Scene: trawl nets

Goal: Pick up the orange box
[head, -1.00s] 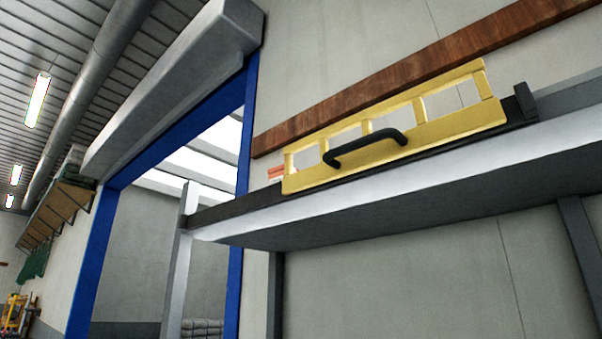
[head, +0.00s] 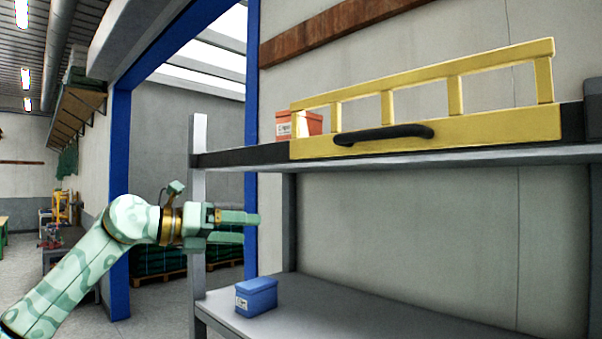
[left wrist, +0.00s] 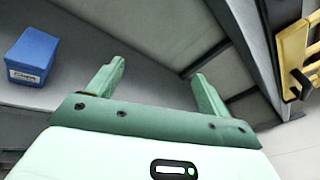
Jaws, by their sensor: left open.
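The orange box (head: 314,124) stands on the upper shelf (head: 225,158) in the head view, at the left end of a yellow guard (head: 470,131) with a black handle (head: 385,134). The guard hides part of the box; a white label shows on its left. My left gripper (head: 247,229) is open and empty, below and left of the box, between the two shelf levels. In the left wrist view its two fingers (left wrist: 157,83) are spread with nothing between them. The orange box does not show there. My right gripper is in neither view.
A blue box (head: 256,297), also in the left wrist view (left wrist: 31,56), sits on the lower shelf (head: 340,315). A grey upright post (head: 198,260) stands at the rack's left end. A blue door frame (head: 120,210) is further left. The space between shelves is mostly clear.

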